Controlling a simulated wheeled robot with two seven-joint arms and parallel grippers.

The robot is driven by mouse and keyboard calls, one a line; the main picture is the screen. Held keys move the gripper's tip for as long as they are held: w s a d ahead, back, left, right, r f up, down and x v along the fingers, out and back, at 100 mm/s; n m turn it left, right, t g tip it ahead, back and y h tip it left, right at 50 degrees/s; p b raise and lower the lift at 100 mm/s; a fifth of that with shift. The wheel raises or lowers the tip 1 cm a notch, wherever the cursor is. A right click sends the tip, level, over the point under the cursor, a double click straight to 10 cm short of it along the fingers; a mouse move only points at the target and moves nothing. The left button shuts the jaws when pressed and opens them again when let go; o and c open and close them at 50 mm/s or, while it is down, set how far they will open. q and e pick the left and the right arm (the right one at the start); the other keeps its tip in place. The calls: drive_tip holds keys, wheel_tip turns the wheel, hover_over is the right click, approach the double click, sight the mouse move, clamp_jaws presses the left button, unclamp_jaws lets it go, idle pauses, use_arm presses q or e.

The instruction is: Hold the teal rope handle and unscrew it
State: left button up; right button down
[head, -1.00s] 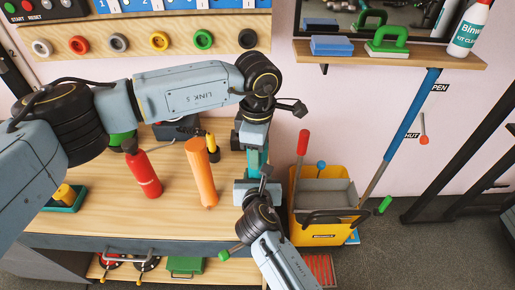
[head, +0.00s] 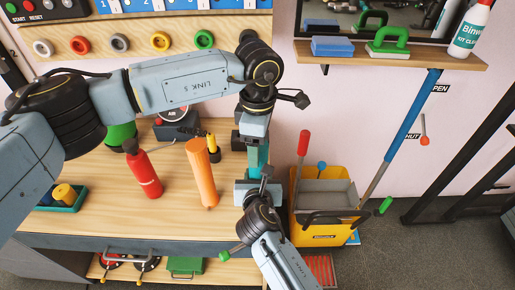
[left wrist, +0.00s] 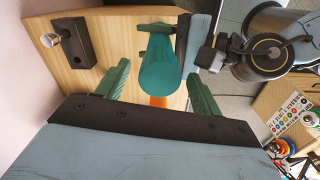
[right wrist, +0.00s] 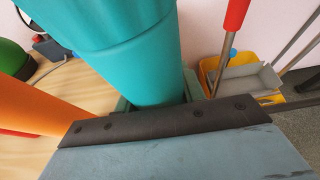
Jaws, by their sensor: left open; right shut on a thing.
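The teal rope handle (head: 257,160) stands upright at the right end of the wooden table, between my two grippers. My left gripper (left wrist: 158,75) comes from above and is open. In the left wrist view its green fingers stand apart on either side of the round end of the teal handle (left wrist: 162,70). My right gripper (head: 258,190) comes from below and is shut on the lower part of the handle. In the right wrist view the teal handle (right wrist: 140,50) fills the upper middle, and its held part is mostly hidden behind the gripper body.
An orange cylinder (head: 200,172) and a red bottle (head: 143,174) stand on the table (head: 110,215), left of the handle. A yellow mop bucket (head: 320,228) stands close on the right. A shelf (head: 390,55) is on the wall.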

use_arm(q)
wheel_tip(320, 180, up, 2)
drive_tip(key=shift+r, duration=0.2)
drive_tip(key=shift+c, duration=0.4)
wheel_tip(320, 180, up, 2)
drive_tip(key=m, duration=0.4)
drive_tip(key=shift+r, duration=0.1)
drive_tip(key=m, duration=0.2)
drive_tip(key=shift+r+m, duration=0.3)
drive_tip(key=shift+r, duration=0.1)
drive_tip(key=shift+f, duration=3.9)
drive_tip(key=c, duration=1)
drive_tip(key=n, duration=0.6)
drive_tip(key=shift+n, duration=0.4)
